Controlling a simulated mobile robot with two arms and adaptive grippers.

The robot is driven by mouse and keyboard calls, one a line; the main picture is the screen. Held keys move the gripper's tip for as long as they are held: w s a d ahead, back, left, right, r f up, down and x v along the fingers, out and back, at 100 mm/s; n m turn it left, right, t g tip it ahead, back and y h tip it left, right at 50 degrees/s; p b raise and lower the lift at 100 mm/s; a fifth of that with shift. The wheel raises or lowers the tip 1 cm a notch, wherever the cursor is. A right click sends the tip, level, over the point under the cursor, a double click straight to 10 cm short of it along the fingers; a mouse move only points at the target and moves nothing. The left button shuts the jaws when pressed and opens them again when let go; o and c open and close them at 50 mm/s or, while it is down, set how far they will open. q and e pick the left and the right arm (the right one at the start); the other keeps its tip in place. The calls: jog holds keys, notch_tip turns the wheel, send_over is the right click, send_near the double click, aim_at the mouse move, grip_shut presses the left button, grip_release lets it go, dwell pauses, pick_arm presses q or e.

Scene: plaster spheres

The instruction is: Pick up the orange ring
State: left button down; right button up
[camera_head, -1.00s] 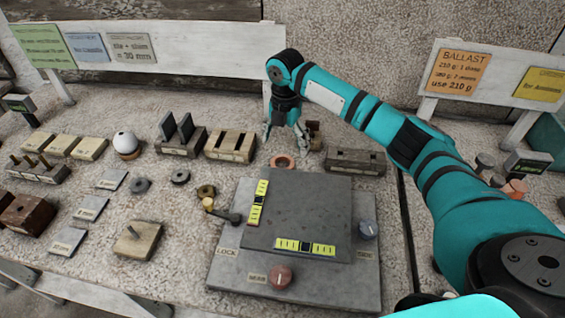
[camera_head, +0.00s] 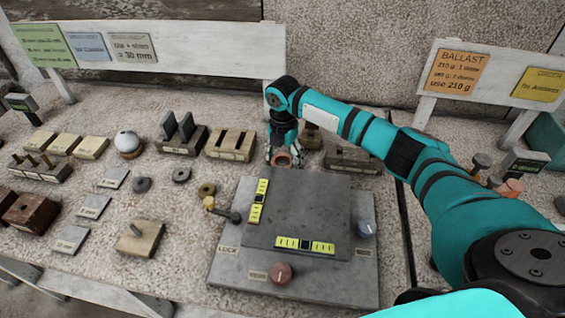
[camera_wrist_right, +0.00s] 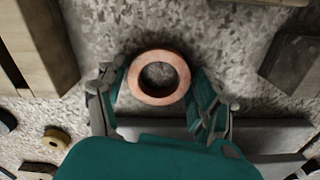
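The orange ring (camera_head: 283,160) lies flat on the stone table, behind the grey levelling plate. In the right wrist view the copper-orange ring (camera_wrist_right: 159,77) sits between the two fingers, its hole showing the speckled table. My right gripper (camera_head: 284,157) is down around the ring with its fingers spread; it also shows in the right wrist view (camera_wrist_right: 160,95). The fingers look open, with small gaps at both sides of the ring. The left gripper is not in view.
A wooden slotted block (camera_head: 231,144) stands just left of the gripper, and a dark slotted block (camera_head: 353,160) stands to the right. The grey plate (camera_head: 225,262) with knobs lies in front. Several grey washers and a white ball (camera_head: 128,142) are further left.

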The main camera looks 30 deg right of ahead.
jog(key=c, duration=0.5)
jog(key=shift+o, duration=0.2)
jog(key=shift+r, duration=0.1)
